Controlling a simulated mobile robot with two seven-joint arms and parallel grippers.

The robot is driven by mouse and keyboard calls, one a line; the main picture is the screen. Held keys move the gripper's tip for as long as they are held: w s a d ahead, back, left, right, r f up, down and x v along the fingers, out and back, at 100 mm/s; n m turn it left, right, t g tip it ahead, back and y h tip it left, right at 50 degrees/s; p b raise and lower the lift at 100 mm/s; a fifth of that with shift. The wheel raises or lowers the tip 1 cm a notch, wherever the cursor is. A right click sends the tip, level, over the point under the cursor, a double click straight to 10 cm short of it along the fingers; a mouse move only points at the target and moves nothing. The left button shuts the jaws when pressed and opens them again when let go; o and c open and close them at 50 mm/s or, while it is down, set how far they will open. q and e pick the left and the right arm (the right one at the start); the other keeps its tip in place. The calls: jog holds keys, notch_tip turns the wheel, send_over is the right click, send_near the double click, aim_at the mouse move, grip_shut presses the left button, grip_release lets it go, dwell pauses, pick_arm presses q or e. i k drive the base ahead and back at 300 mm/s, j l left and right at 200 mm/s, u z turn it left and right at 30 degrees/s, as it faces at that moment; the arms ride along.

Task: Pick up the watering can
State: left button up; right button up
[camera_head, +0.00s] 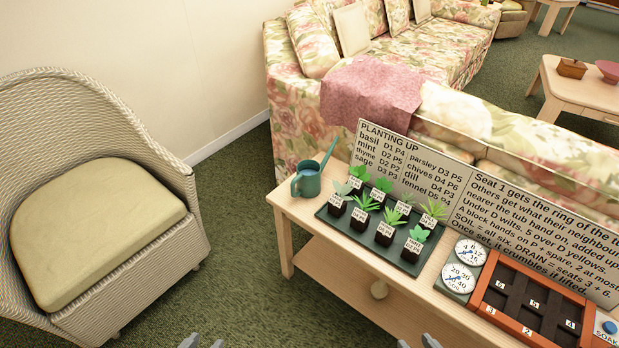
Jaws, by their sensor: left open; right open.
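A small teal watering can (307,181) stands upright on the left end of the wooden table (294,214). Its long spout points up and to the right, and its handle is on the left. My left gripper (204,342) shows only its fingertips at the bottom edge, open, in front of the table and well below the can. My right gripper (419,342) also shows only its fingertips at the bottom edge, open, near the table's front. Neither touches the can.
A dark tray (405,264) of labelled potted seedlings sits right of the can. Further right are two dials (463,266) and an orange-framed planter (494,272). Signboards (408,165) stand behind. A wicker armchair (100,210) is at left, with carpet (240,240) free between.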

aim_at(308, 180)
jog(key=j+z, duration=0.2)
jog(key=z, duration=2.05)
jog(key=l+u, duration=0.1)
jog(key=u, duration=2.05)
jog(key=i+j+z, duration=0.4)
jog(key=i+j, duration=0.05)
jog(key=j, duration=0.05)
